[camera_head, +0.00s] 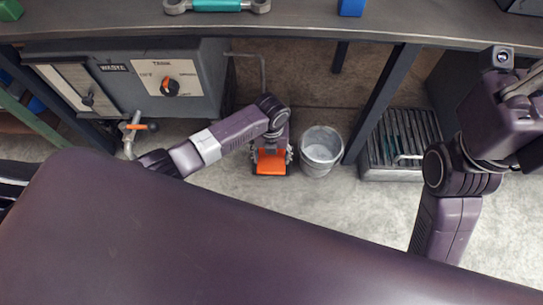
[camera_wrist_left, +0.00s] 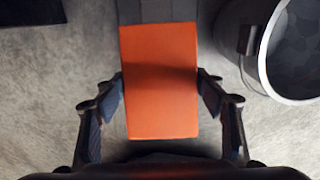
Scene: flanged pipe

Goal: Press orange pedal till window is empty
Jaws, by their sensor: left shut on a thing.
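The orange pedal (camera_head: 270,168) is on the floor below the bench, left of a bucket. It fills the middle of the left wrist view (camera_wrist_left: 160,85) as a flat orange plate. My left gripper (camera_head: 272,152) has come down over it from above. In the wrist view its fingers (camera_wrist_left: 162,78) lie on either side of the pedal and are shut on it. The grey tank unit (camera_head: 215,85) at the upper left has a pale framed panel (camera_head: 60,82); I cannot make out a liquid level there. My right arm is at the right edge; its fingers do not show clearly.
A metal bucket (camera_head: 321,150) stands close right of the pedal. A tap with an orange handle (camera_head: 140,126) is below the tank unit. A slatted metal crate (camera_head: 400,140) is farther right, beyond a bench leg (camera_head: 383,105). The bench top (camera_head: 300,20) runs above.

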